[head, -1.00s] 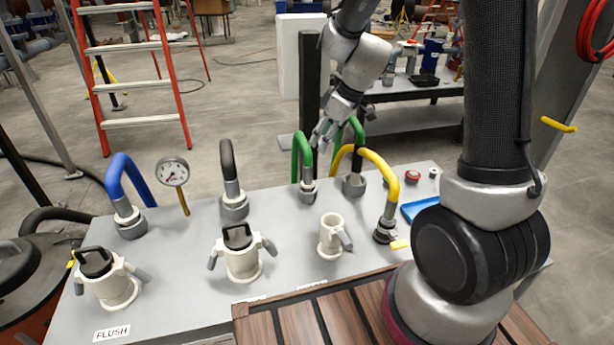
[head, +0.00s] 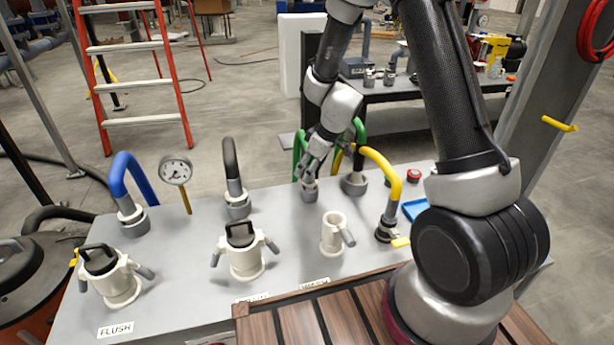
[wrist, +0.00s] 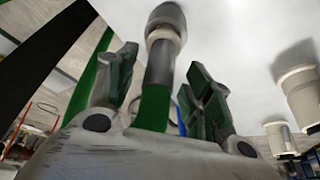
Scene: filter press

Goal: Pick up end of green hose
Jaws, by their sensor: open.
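The green hose (head: 298,148) arches up at the back of the grey bench, and its end with a grey fitting (head: 309,191) points down to the bench top. My gripper (head: 308,176) is at this end, tilted down and partly covering the hose. In the wrist view my gripper (wrist: 162,64) is open, with one dark green finger pad on each side of the hose end. The green hose (wrist: 152,108) and its grey fitting (wrist: 163,62) lie between the fingers, with a gap visible on both sides. I cannot tell if either finger touches.
A yellow hose (head: 384,168) stands close right of my gripper, and a black hose (head: 232,165) and blue hose (head: 128,172) stand to the left. A white open port (head: 333,236) and a capped port (head: 242,252) are in front.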

